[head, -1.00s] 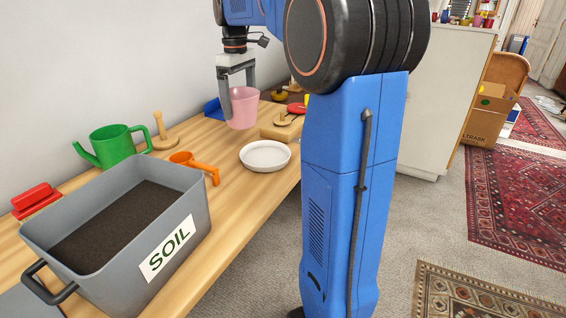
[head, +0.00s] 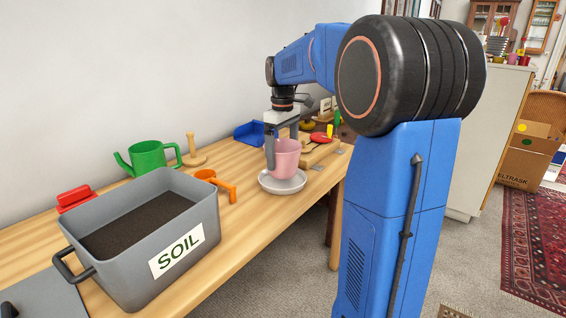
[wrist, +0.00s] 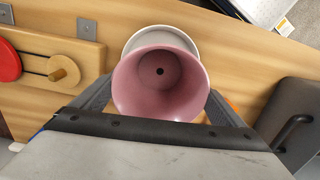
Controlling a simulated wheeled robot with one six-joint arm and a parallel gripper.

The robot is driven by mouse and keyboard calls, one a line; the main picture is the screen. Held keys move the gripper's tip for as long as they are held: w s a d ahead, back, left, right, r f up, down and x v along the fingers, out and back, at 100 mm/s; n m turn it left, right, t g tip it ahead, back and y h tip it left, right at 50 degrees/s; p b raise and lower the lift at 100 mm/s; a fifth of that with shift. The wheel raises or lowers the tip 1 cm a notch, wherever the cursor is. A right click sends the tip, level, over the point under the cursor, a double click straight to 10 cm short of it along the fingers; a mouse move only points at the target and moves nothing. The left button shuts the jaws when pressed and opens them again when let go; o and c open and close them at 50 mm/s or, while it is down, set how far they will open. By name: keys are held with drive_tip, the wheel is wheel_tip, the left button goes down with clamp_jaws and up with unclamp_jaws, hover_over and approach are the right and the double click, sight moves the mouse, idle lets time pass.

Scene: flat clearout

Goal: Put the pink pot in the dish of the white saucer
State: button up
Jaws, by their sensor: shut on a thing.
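The pink pot (head: 286,160) is upright in my gripper (head: 283,142), which is shut on it with one finger on each side. In the head view the pot overlaps the white saucer (head: 270,183), which lies on the wooden bench top. In the wrist view the pot (wrist: 160,98) is seen from above, with a drain hole in its floor. The saucer's rim (wrist: 158,32) shows past the pot's far side. I cannot tell whether the pot's base touches the saucer.
A grey soil box (head: 140,270) stands at the bench's left. An orange scoop (head: 218,182), green watering can (head: 148,158) and wooden peg stand (head: 192,155) are left of the saucer. A blue tray (head: 250,133) and a wooden board with a red disc (head: 319,137) are behind.

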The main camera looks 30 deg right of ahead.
drive_tip(key=shift+f, duration=1.45)
drive_tip(key=shift+f, duration=0.1)
drive_tip(key=o, duration=1.1)
wheel_tip(320, 180, up, 12)
drive_tip(key=s+a+f+m+t, duration=0.1)
drive_tip(key=s+a, duration=0.4)
drive_tip(key=s, duration=0.2)
drive_tip(key=s+a+f+m+t, duration=0.1)
drive_tip(key=s+a+f, duration=0.2)
drive_tip(key=s+f, duration=0.3)
drive_tip(key=s+a+f+m+t, duration=0.1)
drive_tip(key=s+a+f, duration=0.3)
drive_tip(key=s, duration=0.5)
drive_tip(key=s+a+f+m+t, duration=0.1)
drive_tip(key=s+a+f, duration=0.3)
drive_tip(key=s+f, duration=0.4)
drive_tip(key=shift+s+m+t, duration=0.1)
drive_tip(key=shift+m+t, duration=0.3)
drive_tip(key=shift+m, duration=0.1)
